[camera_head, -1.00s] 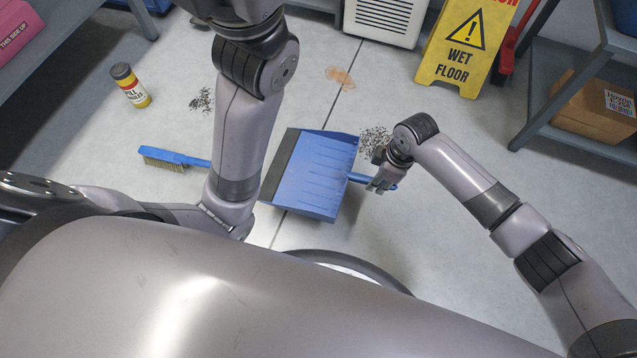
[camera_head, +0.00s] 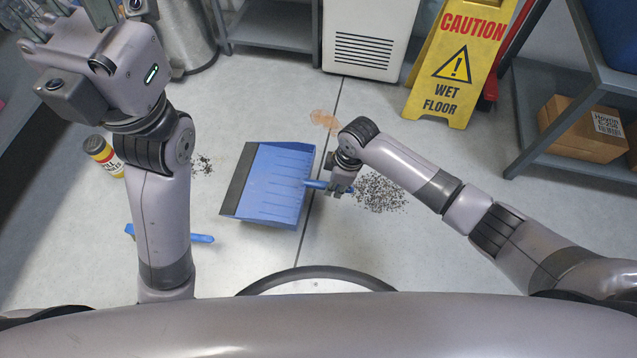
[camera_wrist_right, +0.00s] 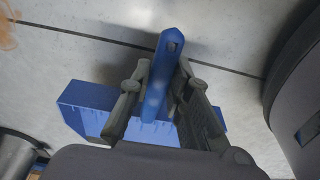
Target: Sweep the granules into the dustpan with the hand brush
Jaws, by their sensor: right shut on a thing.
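The blue dustpan (camera_head: 272,185) is left of the floor seam, its dark lip facing left. My right gripper (camera_head: 337,187) is shut on its blue handle; the right wrist view shows the handle (camera_wrist_right: 165,75) between both fingers. Dark granules (camera_head: 382,193) lie scattered right of this gripper, behind the handle end. A smaller patch of granules (camera_head: 202,165) lies left of the pan. The blue hand brush (camera_head: 202,238) lies on the floor, mostly hidden behind my left arm. My left gripper (camera_head: 38,22) is raised at the top left, partly cut off; its jaw state is unclear.
A yellow-and-black container (camera_head: 103,155) stands left of my left arm. A yellow wet-floor sign (camera_head: 458,65) and a white unit (camera_head: 362,45) stand at the back. A grey shelf (camera_head: 560,150) with a cardboard box (camera_head: 583,128) is at right.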

